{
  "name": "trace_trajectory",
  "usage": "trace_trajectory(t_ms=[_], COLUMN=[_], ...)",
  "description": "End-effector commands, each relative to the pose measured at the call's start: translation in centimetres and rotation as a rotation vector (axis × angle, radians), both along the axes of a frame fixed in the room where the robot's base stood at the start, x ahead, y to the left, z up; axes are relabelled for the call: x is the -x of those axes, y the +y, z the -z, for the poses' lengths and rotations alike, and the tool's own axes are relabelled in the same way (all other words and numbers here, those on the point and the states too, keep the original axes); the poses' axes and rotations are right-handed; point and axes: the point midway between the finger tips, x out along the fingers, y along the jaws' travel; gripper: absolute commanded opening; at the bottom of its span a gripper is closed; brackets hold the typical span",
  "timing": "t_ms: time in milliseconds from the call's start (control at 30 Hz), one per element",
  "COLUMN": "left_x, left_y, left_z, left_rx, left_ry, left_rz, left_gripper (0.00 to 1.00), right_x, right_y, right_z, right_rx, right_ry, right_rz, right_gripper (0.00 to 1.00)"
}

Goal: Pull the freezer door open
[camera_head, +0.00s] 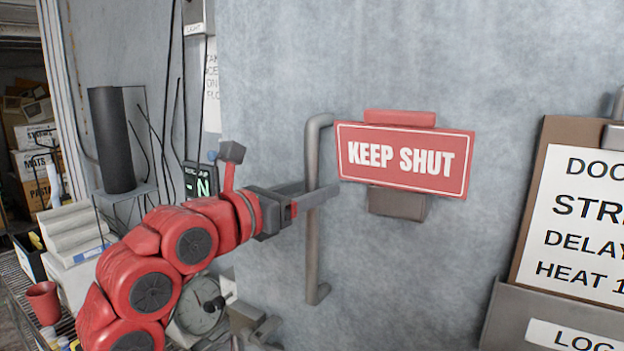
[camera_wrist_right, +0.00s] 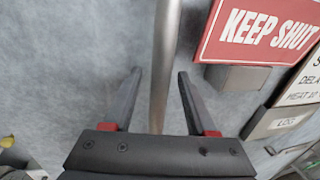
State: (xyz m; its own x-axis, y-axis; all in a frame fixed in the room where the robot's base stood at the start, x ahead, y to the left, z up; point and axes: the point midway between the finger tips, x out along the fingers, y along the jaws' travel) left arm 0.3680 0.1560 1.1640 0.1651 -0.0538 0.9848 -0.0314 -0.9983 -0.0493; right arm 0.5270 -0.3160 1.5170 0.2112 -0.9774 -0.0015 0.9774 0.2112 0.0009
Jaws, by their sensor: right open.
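The freezer door (camera_head: 480,60) is a large grey mottled panel, with no open gap visible at its left edge. A grey vertical bar handle (camera_head: 313,240) stands out from it near that edge. My right gripper (camera_head: 318,194) is at the handle's middle height, with its fingers pointing toward the door. In the right wrist view the handle (camera_wrist_right: 163,70) runs between the two spread fingers of the gripper (camera_wrist_right: 158,85). Bare space shows on both sides of the bar, so the fingers do not appear closed on it. My left gripper is not in view.
A red KEEP SHUT sign (camera_head: 404,160) is on the door just right of the handle. A framed notice (camera_head: 580,215) is farther right. On the left are a shelf with a red cup (camera_head: 43,302), a dial scale (camera_head: 200,305), a dark cylinder (camera_head: 112,140) and stacked boxes (camera_head: 37,165).

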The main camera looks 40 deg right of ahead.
Motion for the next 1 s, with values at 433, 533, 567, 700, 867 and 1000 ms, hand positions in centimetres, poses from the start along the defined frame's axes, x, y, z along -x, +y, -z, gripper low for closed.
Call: trace_trajectory(t_ms=[433,533,567,700,867,1000], left_x=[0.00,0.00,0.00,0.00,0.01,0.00], left_y=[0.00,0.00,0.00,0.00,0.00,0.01], left_z=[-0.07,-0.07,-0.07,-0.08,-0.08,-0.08], left_rx=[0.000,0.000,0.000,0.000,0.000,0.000], left_ry=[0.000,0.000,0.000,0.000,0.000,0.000], left_rz=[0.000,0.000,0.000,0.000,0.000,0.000], left_gripper=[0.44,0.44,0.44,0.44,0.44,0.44], right_x=[-0.04,-0.04,-0.04,-0.04,-0.05,-0.05], right_y=[-0.25,-0.25,-0.25,-0.24,-0.23,-0.23], right_z=[0.03,0.03,0.03,0.03,0.03,0.03], right_rx=[0.000,0.000,0.000,0.000,0.000,0.000], right_ry=[0.001,0.001,0.001,0.001,0.001,0.001], right_rz=[0.001,0.001,0.001,0.001,0.001,0.001], right_gripper=[0.32,0.14,0.08,0.00,0.00,0.00])
